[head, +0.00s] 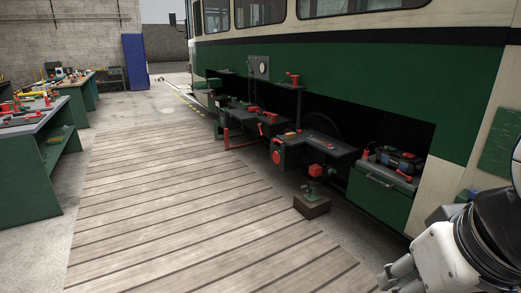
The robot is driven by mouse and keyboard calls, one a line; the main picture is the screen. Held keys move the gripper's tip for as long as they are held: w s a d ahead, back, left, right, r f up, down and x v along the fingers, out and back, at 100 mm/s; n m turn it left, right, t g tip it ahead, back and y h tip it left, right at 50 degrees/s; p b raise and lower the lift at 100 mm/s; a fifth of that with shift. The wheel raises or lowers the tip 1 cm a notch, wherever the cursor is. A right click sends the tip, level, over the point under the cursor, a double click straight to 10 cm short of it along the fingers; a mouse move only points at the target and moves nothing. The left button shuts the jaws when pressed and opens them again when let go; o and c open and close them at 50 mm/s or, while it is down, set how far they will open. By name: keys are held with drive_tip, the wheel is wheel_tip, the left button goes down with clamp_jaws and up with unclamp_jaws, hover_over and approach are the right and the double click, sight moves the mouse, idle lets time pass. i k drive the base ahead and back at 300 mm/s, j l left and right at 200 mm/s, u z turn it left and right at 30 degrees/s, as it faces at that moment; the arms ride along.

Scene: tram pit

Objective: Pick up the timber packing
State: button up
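A brown wooden block (312,208), which looks like the timber packing, lies on the floor at the right edge of the plank decking, beside the tram. A green jack-like stand with a red part (314,178) rises just behind or on top of it; I cannot tell which. My gripper (390,281) is at the bottom right, well apart from the block and nearer to me. Its fingers are partly cut off by the frame, and I cannot tell whether they are open or shut.
The green and cream tram (360,62) stands along the right, its side open over dark machinery. A green drawer box (378,196) holding tools sits right of the block. Green workbenches (28,160) stand at left. The plank decking (180,215) is clear.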

sight(290, 136)
drive_tip(key=i, duration=4.25)
drive_tip(key=i+z, duration=0.2)
drive_tip(key=i, duration=0.4)
